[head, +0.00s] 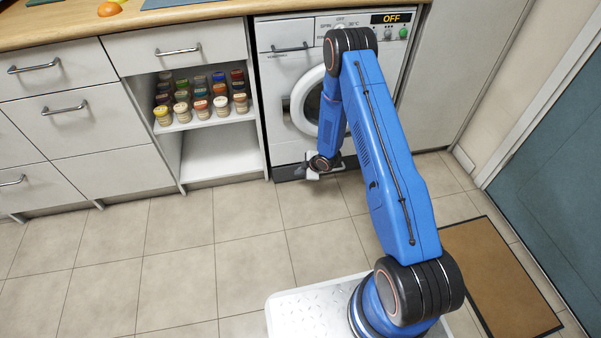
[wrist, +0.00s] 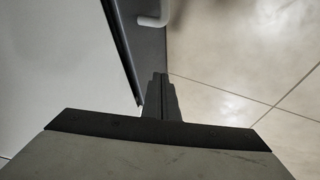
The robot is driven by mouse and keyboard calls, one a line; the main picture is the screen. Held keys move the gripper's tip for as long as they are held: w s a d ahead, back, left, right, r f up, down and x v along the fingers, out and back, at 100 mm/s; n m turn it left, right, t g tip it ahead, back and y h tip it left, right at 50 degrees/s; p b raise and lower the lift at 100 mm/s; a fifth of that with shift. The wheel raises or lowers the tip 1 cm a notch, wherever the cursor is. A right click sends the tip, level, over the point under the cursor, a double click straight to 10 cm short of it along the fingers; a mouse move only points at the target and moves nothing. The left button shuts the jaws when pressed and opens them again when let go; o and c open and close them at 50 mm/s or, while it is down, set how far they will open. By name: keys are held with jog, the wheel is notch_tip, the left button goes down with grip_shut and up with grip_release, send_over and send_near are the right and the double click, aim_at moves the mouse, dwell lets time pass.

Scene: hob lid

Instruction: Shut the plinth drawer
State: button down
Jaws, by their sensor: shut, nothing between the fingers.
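The plinth drawer shows as a dark strip (head: 289,173) at the foot of the white washing machine (head: 290,145). In the wrist view its dark grey face (wrist: 150,50) runs beside a white panel, with a pale handle (wrist: 152,20) on it. How far it stands out is hard to tell. My gripper (head: 313,173) is low in front of the machine, partly hidden by my wrist. In the wrist view my gripper (wrist: 160,77) has its fingers together and empty, pointing along the dark face below the handle. I cannot tell whether they touch it.
An open shelf with several spice jars (head: 202,97) is left of the machine. White drawers (head: 60,110) line the left. A brown mat (head: 500,275) lies by the blue-grey door (head: 555,160) at right. The tiled floor (head: 180,240) at front left is clear.

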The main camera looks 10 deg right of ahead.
jog(key=s+d+r+m+h, duration=0.2)
jog(key=s+d+r+m, duration=0.15)
jog(key=r, duration=1.05)
jog(key=s+d+r+m+h, duration=0.15)
jog(key=s+d+r, duration=0.3)
jog(key=r, duration=1.05)
jog(key=s+d+r+m+h, duration=0.25)
jog(key=s+d+r, duration=0.2)
jog(key=r, duration=0.95)
jog(key=s+r+m, duration=0.5)
jog(key=s+r, duration=0.8)
jog(key=s, duration=0.1)
jog(key=s+a+r+m, duration=0.1)
jog(key=s+r+m, duration=0.1)
jog(key=s, duration=0.9)
jog(key=s+a+r+m+g+y, duration=0.1)
jog(key=s+a+r+m, duration=0.1)
jog(key=s, duration=1)
jog(key=shift+r, duration=0.6)
